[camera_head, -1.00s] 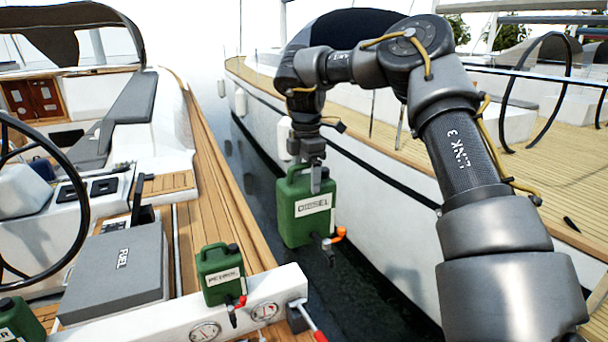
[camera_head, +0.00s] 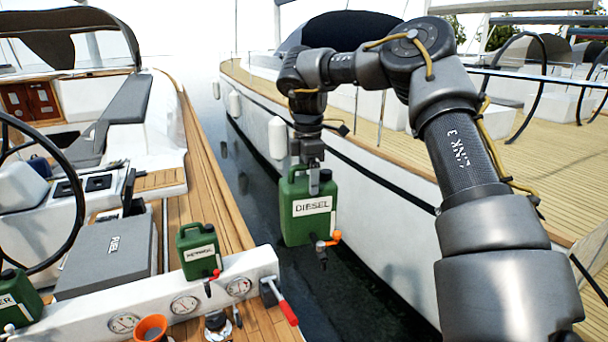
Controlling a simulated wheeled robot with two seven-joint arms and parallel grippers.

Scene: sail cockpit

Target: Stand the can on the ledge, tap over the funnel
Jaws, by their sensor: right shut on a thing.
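A green can labelled DIESEL (camera_head: 308,222) hangs upright from my right gripper (camera_head: 312,182), which is shut on its top handle. The can is over the dark water gap between the two boats, right of the ledge. Its tap with an orange lever (camera_head: 328,243) points down at the lower right. The white ledge (camera_head: 150,296) with round gauges runs across the lower left. An orange funnel (camera_head: 150,327) sits below the ledge's front side, near the bottom edge. My left gripper is out of view.
A smaller green can with a red tap (camera_head: 198,250) stands on the ledge, and another green can (camera_head: 18,300) is at the far left. A red-handled lever (camera_head: 283,306) sticks out at the ledge's right end. A grey box (camera_head: 108,255) lies behind.

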